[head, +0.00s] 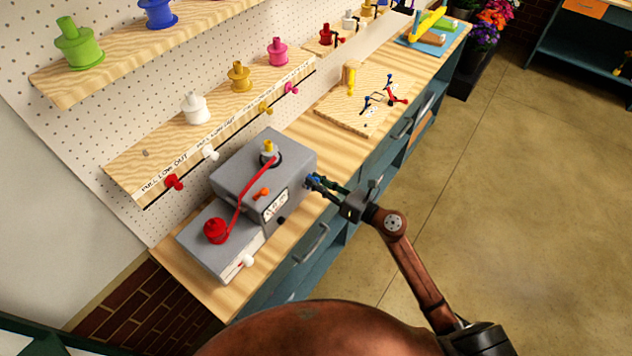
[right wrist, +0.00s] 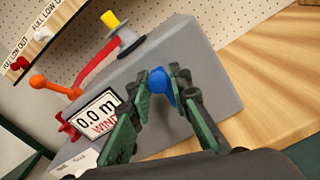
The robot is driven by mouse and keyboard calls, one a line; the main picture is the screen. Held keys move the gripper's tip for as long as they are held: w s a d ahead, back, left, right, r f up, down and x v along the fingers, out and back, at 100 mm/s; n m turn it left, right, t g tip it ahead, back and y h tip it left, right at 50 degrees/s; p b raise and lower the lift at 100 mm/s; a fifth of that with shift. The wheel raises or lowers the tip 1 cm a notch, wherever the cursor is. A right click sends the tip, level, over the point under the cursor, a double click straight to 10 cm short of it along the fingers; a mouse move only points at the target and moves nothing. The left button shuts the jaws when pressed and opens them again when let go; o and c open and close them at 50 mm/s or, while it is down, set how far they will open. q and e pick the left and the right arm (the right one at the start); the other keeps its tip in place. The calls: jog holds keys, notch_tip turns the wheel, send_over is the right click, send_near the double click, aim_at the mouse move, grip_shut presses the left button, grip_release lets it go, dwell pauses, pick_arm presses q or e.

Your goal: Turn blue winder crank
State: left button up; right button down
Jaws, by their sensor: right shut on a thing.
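The winder is a grey box (head: 240,178) on the wooden bench, with a display plate (head: 276,205) on its front. In the right wrist view the display (right wrist: 98,116) reads "0.0 m". The blue crank knob (right wrist: 162,84) sits between the green-padded fingers of my right gripper (right wrist: 160,90), which is shut on it at the winder's front. In the head view my right gripper (head: 318,183) reaches the box's right front side, and the fingers partly hide the blue crank. My left gripper is not in view.
A red ribbon (head: 243,195) runs from a red spool (head: 215,230) to a yellow-topped spindle (head: 269,148). An orange lever (head: 262,193) is on the winder. A shelf (head: 150,165) with spools and a pegboard stand behind. A wooden board (head: 345,112) lies farther right. The floor is open.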

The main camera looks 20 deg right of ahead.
jog(key=m, duration=0.1)
jog(key=p, duration=0.1)
jog(key=m, duration=0.1)
jog(key=shift+w+d+m, duration=0.25)
jog(key=shift+m, duration=0.05)
jog(key=m, duration=0.1)
jog(key=m+p, duration=0.1)
jog(key=shift+w+d+f+m+p, duration=0.25)
jog(key=shift+w+d+m+p, duration=0.05)
jog(key=shift+d+m+p, duration=0.1)
jog(key=m, duration=0.1)
jog(key=f+m+p, duration=0.1)
jog(key=m, duration=0.1)
jog(key=w+d+m+p, duration=0.1)
jog(key=m, duration=0.1)
jog(key=shift+d+f, duration=0.1)
jog(key=shift+f, duration=0.1)
jog(key=shift+w+d+f+m+p, duration=0.1)
jog(key=shift+f+m+p, duration=0.55)
jog(key=shift+m, duration=1.3)
jog(key=shift+w+d+f+m+p, duration=0.1)
jog(key=shift+f+m+p, duration=0.55)
jog(key=shift+m, duration=1.35)
jog(key=shift+f+m+p, duration=0.6)
jog(key=shift+m+p, duration=0.1)
jog(key=shift+m, duration=1.25)
